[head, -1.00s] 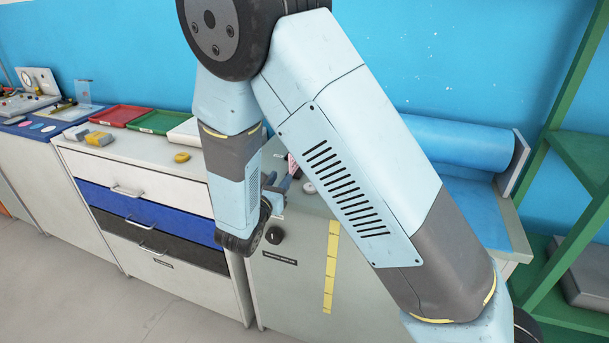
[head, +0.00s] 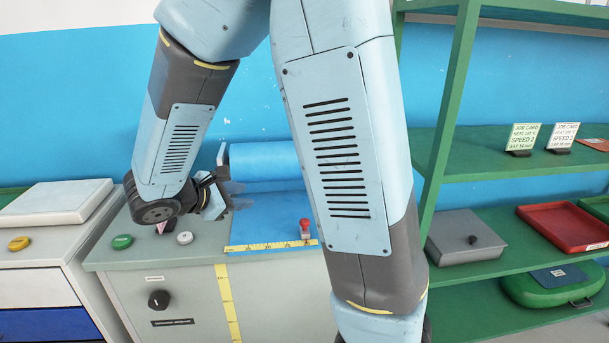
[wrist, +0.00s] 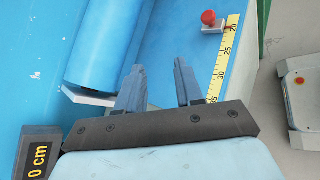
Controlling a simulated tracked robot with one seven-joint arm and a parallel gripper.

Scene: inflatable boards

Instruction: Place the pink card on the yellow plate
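My gripper (head: 232,194) is above the blue sheet on the grey bench in the head view. In the wrist view its two fingers (wrist: 159,70) are apart with nothing between them. A small pink piece (head: 163,228) shows on the bench, partly hidden by my arm; I cannot tell whether it is the pink card. Two job cards stand in dark holders on the green shelf, one pale green (head: 524,137) and one whitish (head: 563,136). I see no clear yellow plate.
A blue roll (head: 264,161) lies behind the blue sheet (head: 265,222). A red-topped button (head: 305,229) stands by the yellow ruler (head: 270,246). Green (head: 122,242) and white (head: 185,238) discs sit left. The shelf holds a grey box (head: 465,237) and a red tray (head: 565,227).

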